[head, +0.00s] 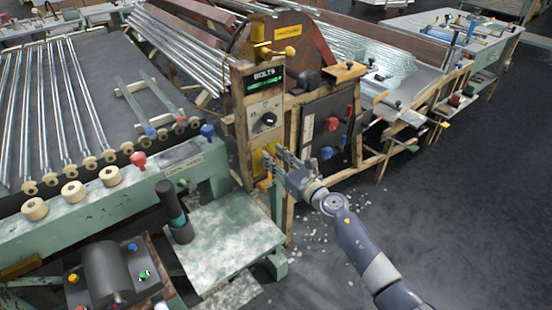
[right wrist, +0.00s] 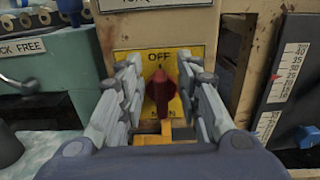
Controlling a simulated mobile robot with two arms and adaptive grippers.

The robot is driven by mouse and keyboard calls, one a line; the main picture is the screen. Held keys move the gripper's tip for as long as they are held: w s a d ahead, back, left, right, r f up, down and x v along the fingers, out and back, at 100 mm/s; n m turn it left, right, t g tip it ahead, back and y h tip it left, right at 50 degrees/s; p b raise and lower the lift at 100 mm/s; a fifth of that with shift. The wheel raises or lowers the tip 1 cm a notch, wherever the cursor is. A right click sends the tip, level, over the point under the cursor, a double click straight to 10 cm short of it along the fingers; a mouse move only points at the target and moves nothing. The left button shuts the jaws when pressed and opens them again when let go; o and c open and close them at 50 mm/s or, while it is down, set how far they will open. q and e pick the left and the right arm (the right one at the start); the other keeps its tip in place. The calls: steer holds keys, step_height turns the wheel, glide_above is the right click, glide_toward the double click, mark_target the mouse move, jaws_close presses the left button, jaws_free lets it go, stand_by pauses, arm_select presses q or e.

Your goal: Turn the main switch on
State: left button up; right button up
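The main switch is a red rotary handle (right wrist: 163,88) on a yellow plate (right wrist: 132,63) in the right wrist view. OFF is printed above the handle; the lettering below is partly covered by it. My right gripper (right wrist: 158,78) is open, with one finger on each side of the handle and gaps showing between. In the head view my right gripper (head: 276,162) is at the yellow plate (head: 257,161), low on the wooden control post (head: 240,110), and hides the handle. My left gripper is not in view.
Above the plate are a black knob (head: 264,121) and a green-lit display (head: 264,84). A dark panel with red and blue handles (head: 326,127) stands right of the post. A green bench with glass tubes (head: 60,110) is at left. Dark floor (head: 460,200) is open at right.

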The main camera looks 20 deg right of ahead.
jaws_close()
steer(key=shift+d+m, duration=0.1)
steer(key=shift+m, duration=0.3)
steer(key=m, duration=0.2)
steer(key=d+m, duration=0.1)
steer(key=shift+w+m, duration=0.2)
steer(key=shift+m, duration=0.2)
steer(key=m, duration=0.3)
steer(key=shift+w+d+f+m+p, duration=0.1)
steer(key=shift+d+f+m+p, duration=0.2)
steer(key=shift+f+p, duration=0.05)
steer(key=m, duration=0.3)
steer(key=f+m, duration=0.1)
steer(key=m, duration=0.1)
steer(key=shift+w+d, duration=0.15)
steer(key=shift+d, duration=0.2)
steer(key=shift+d+f+m, duration=0.1)
steer(key=shift+f+m, duration=0.2)
steer(key=shift+m, duration=0.9)
steer(key=shift+f+m, duration=0.25)
steer(key=shift+m, duration=0.95)
